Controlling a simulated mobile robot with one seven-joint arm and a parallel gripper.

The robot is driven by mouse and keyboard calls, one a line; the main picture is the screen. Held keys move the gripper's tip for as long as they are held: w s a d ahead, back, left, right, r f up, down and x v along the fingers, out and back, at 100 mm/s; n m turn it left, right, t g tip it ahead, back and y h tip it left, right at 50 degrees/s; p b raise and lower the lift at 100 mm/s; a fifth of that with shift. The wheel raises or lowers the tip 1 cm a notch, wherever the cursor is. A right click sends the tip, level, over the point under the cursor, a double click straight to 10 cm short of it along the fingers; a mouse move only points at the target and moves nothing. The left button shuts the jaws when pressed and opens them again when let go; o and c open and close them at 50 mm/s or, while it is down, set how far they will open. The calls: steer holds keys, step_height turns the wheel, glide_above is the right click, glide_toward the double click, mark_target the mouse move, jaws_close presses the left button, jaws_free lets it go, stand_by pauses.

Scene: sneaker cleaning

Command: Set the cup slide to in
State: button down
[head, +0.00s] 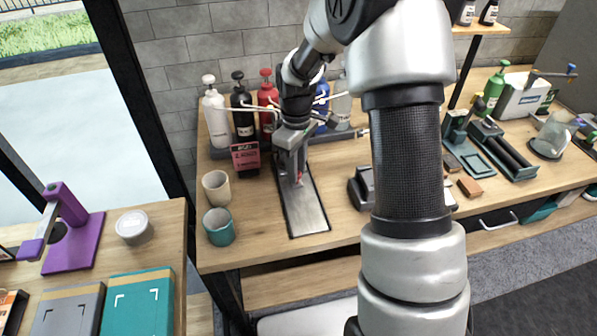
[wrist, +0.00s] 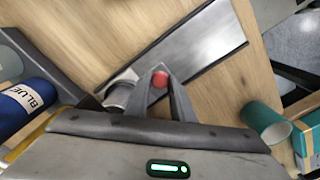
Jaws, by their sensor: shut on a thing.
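The cup slide looks to be the long metal plate with dark edges (head: 303,212) on the wooden bench, running from under my gripper toward the bench front. It also shows in the wrist view (wrist: 205,43). My gripper (head: 298,176) is over the back part of this plate. In the wrist view, my gripper's fingers (wrist: 160,84) are closed around a small red knob (wrist: 160,78) at the plate's near end. A pale metallic round piece (wrist: 121,90) sits just left of the fingers. My gripper hides the back end of the plate in the head view.
A beige cup (head: 216,187) and a teal cup (head: 219,228) stand left of the plate. A dark device (head: 361,187) is to the right.

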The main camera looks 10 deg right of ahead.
steer(key=shift+w+r, duration=0.15)
steer(key=shift+w, duration=0.15)
steer(key=c, duration=1.5)
jaws_free()
steer(key=shift+c, duration=0.2)
steer(key=shift+s, duration=0.1)
